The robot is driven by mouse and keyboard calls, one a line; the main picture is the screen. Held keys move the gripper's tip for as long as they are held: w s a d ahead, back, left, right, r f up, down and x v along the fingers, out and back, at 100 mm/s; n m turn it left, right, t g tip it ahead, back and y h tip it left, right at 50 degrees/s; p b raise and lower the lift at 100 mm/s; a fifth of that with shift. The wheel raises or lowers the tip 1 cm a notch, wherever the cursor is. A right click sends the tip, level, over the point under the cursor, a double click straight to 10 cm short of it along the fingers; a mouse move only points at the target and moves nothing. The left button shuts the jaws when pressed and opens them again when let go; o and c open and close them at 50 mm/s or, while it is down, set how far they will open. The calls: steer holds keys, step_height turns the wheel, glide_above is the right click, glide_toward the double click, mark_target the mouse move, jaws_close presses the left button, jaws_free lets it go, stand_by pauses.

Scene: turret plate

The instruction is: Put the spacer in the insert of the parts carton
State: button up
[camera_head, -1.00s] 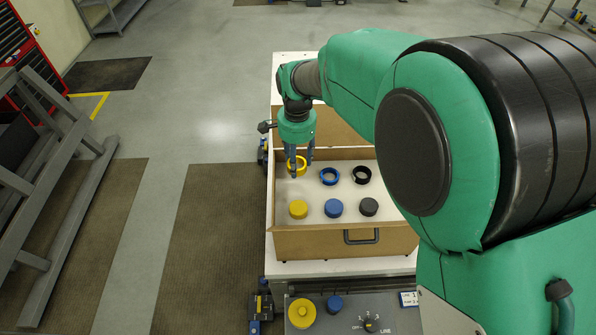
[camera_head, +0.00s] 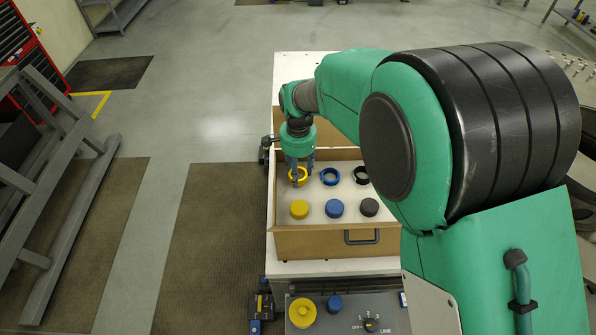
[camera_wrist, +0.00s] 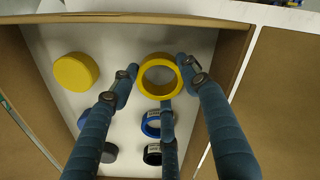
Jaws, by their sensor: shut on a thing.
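The parts carton (camera_head: 324,242) is an open brown box with a white insert (camera_head: 316,204) inside. My gripper (camera_head: 299,178) is over the insert's far left part, shut on a yellow ring (camera_wrist: 160,91), likely the spacer. In the wrist view its fingers (camera_wrist: 160,85) stand around the ring, one on each side and one at its near edge. The ring also shows between the fingers in the head view (camera_head: 298,175). It is low, close to the insert; I cannot tell whether it touches it.
A blue ring (camera_head: 330,177) and a black ring (camera_head: 361,174) are to the right in the same row. Yellow (camera_head: 299,209), blue (camera_head: 334,208) and dark grey (camera_head: 369,207) round pieces form the nearer row. A control panel (camera_head: 350,310) is in front of the carton.

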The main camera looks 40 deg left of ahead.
steer(key=shift+f, duration=0.15)
steer(key=o, duration=1.2)
step_height(320, 180, up, 12)
steer(key=b, duration=0.1)
stand_by(0.4)
stand_by(0.4)
